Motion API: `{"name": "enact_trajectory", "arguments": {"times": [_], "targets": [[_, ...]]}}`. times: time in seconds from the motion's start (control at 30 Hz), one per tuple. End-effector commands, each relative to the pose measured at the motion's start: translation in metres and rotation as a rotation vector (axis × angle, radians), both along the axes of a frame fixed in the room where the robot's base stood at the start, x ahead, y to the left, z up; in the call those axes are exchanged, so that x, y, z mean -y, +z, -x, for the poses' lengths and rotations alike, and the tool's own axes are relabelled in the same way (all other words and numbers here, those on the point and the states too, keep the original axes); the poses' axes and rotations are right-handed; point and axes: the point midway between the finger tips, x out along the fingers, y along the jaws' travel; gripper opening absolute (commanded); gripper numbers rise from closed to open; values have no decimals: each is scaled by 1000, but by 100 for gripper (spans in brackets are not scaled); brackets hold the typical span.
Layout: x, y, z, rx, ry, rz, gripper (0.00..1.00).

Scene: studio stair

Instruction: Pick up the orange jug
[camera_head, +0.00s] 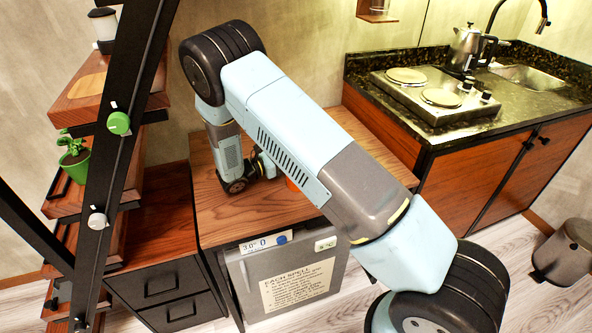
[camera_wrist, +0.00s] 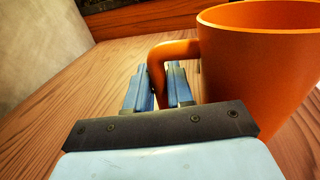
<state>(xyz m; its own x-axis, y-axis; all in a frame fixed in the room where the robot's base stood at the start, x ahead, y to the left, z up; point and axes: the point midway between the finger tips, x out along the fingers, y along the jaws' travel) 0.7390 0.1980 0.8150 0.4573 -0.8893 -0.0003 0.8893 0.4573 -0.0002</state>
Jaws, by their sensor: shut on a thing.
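The orange jug (camera_wrist: 258,75) fills the right of the wrist view, its open rim at the top and its handle (camera_wrist: 160,60) reaching left. My gripper (camera_wrist: 158,85) has its two blue fingers on either side of the handle and is shut on it. The jug looks upright, at or close to the wooden counter (camera_wrist: 75,95); I cannot tell whether its base touches. In the head view only a sliver of the jug (camera_head: 292,185) shows behind my arm, above the wooden counter (camera_head: 215,190).
Right of the counter is a kitchen unit with a hotplate (camera_head: 432,92), a kettle (camera_head: 466,50) and a sink (camera_head: 530,76). At the left stand a black ladder-like frame (camera_head: 118,115) and shelves with a potted plant (camera_head: 75,158). A bin (camera_head: 566,250) stands on the floor at the right.

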Motion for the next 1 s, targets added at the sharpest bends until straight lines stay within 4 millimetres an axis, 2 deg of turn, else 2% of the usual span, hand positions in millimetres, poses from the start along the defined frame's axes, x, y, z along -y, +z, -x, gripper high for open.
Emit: {"name": "enact_trajectory", "arguments": {"times": [0.1, 0.73, 1.0], "targets": [[0, 0, 0, 0, 0, 0, 0], [-1, 1, 0, 0, 1, 0, 0], [-1, 7, 0, 1, 2, 0, 0]]}}
